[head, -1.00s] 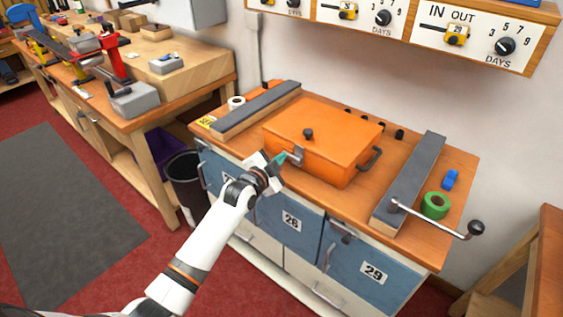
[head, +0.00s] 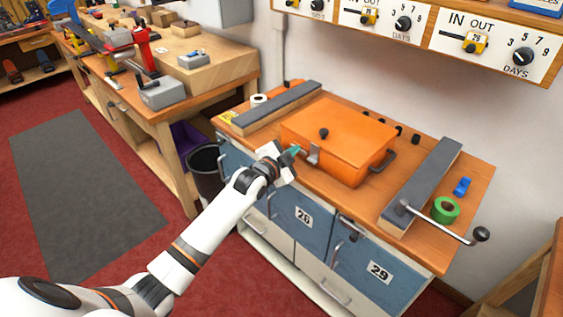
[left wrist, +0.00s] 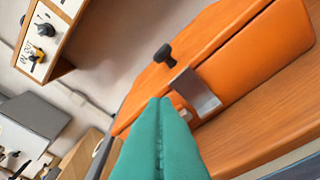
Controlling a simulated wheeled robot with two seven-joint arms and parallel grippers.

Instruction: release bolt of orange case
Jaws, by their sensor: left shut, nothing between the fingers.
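The orange case (head: 338,138) lies closed on the wooden bench top, with a dark knob (head: 323,133) on its lid and a dark handle (head: 383,161) on its right side. A grey metal bolt plate (head: 313,154) sits on the case's front left; it shows larger in the left wrist view (left wrist: 197,93), near the knob (left wrist: 164,54). My left gripper (head: 295,150) has teal fingers, shut and empty, just left of the bolt plate. In the left wrist view its fingertips (left wrist: 160,102) overlap the plate's left edge; I cannot tell whether they touch. My right gripper is not in view.
Grey-topped bars flank the case, left (head: 278,106) and right (head: 425,185). A crank handle (head: 445,222), green tape roll (head: 445,210) and blue item (head: 462,187) are at the right. Blue numbered doors (head: 300,215) are below. A black bin (head: 205,170) stands left.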

